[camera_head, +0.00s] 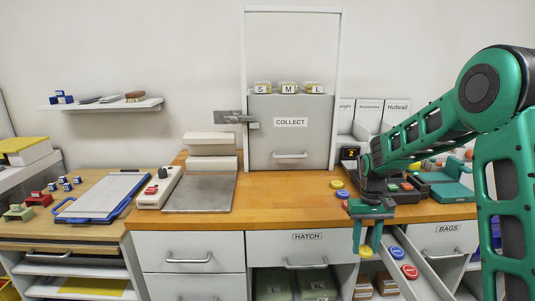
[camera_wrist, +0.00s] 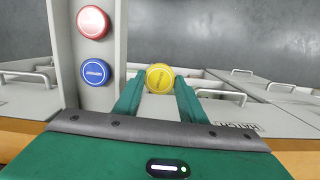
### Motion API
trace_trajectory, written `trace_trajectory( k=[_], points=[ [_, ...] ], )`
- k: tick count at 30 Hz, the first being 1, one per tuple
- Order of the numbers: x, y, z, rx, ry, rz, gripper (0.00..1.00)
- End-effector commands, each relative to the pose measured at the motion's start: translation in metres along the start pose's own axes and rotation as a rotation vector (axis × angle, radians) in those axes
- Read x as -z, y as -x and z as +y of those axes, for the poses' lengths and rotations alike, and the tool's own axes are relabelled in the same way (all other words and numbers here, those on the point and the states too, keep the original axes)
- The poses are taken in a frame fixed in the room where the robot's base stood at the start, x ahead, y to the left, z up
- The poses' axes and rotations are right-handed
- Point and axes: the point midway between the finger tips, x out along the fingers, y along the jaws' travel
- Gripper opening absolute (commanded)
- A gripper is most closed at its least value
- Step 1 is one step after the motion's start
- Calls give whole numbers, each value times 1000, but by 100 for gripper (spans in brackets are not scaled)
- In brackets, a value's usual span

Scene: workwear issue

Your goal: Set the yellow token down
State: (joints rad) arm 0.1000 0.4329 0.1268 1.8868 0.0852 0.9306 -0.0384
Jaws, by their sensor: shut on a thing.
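My gripper (camera_head: 368,247) points down in front of the counter's front edge, right of the HATCH drawer. It is shut on a round yellow token (camera_wrist: 160,78), held between the fingertips with its face toward the wrist camera. In the head view the token (camera_head: 365,252) shows small and low between the fingers.
Another yellow token (camera_head: 337,184) and a blue token (camera_head: 342,194) lie on the wooden counter (camera_head: 285,190). The HATCH drawer (camera_head: 300,248) and BAGS drawer (camera_head: 448,238) flank the channel. A grey COLLECT hatch (camera_head: 290,140) stands behind. The counter's middle is clear.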

Motion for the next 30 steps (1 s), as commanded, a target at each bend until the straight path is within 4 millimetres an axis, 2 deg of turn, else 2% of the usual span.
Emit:
trace_trajectory(
  k=[10,14,20,30],
  points=[
    [0,0,0,0,4,0,16],
    [-10,7,4,5,-61,5,16],
    [-51,30,17,31,-309,19,16],
    [-143,59,28,96,-843,24,16]
  ],
)
